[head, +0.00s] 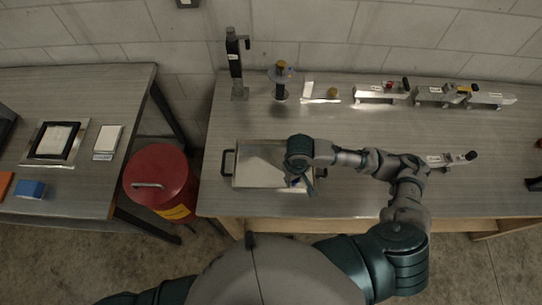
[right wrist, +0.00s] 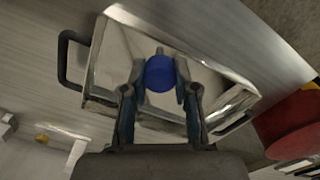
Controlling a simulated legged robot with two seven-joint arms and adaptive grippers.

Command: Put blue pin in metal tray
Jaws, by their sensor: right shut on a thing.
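The metal tray (head: 258,166) is a shallow rectangular tray with dark side handles, near the front left of the long bench. It also fills the middle of the right wrist view (right wrist: 112,62). My right gripper (head: 300,182) is over the tray's right part, pointing down. In the right wrist view its fingers (right wrist: 160,82) are shut on the blue pin (right wrist: 160,72), whose round blue end shows between them. The pin is within the tray's outline; I cannot tell if it touches the tray floor. My left gripper is out of view.
A red bin (head: 160,180) stands between the long bench (head: 350,200) and the left table (head: 110,100). A black stand (head: 235,65) and several metal fixtures (head: 380,93) line the bench's back. Another fixture (head: 452,160) is right of my forearm. The bench left of the tray is clear.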

